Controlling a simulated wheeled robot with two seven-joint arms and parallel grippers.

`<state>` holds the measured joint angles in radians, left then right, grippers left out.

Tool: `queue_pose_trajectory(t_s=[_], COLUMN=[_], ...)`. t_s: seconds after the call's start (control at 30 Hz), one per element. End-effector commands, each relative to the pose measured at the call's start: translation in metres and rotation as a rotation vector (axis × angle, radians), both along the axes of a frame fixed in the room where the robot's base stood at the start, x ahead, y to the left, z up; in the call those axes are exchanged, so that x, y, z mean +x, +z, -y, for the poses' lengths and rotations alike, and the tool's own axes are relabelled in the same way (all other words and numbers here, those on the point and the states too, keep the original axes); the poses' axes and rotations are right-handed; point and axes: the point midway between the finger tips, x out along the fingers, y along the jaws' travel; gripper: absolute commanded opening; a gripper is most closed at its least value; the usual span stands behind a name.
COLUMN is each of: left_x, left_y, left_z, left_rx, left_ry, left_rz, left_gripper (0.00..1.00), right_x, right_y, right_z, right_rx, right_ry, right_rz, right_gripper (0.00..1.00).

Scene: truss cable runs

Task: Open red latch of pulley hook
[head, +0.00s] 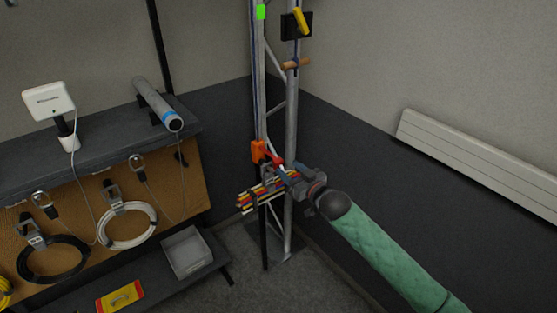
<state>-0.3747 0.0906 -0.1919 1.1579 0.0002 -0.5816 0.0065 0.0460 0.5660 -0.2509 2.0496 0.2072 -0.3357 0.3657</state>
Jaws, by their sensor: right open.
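An orange pulley hook (258,151) hangs on the metal truss in the middle of the head view. Its red latch (276,160) shows at the hook's right side, close to my right gripper (281,169). My right arm comes in from the lower right, and the right gripper is open at the hook. I cannot tell whether its fingers touch the latch. A bundle of red, yellow, white and dark cables (262,193) lies just below the hook, partly hidden by the gripper. My left gripper is not in view.
The upright truss (291,110) carries a yellow-handled black box (297,25) and a wooden peg (296,64) higher up. A workbench (100,128) with coiled cables stands left. A grey bin (187,252) sits on its lower shelf. A white heater (480,165) is on the right wall.

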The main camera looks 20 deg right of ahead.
Motion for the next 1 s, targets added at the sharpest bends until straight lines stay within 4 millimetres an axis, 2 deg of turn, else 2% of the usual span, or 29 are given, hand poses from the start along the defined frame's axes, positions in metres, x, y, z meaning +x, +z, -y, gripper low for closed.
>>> queue_pose_trajectory(t_s=[0.43, 0.6, 0.9, 1.0], left_x=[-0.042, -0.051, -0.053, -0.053], left_y=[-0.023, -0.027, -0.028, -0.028], left_z=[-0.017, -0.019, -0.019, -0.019], left_rx=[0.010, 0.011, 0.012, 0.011], left_ry=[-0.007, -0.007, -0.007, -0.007], left_rz=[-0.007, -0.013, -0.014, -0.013], left_gripper=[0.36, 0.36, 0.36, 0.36], right_x=[0.052, 0.061, 0.062, 0.062], right_y=[0.002, 0.001, 0.000, 0.000], right_z=[-0.019, -0.022, -0.023, -0.023], right_rx=[-0.001, -0.002, -0.002, -0.002], right_ry=[-0.001, -0.001, -0.001, -0.001], right_rz=[-0.002, -0.002, -0.002, -0.002], right_gripper=[0.51, 0.51, 0.51, 0.33])
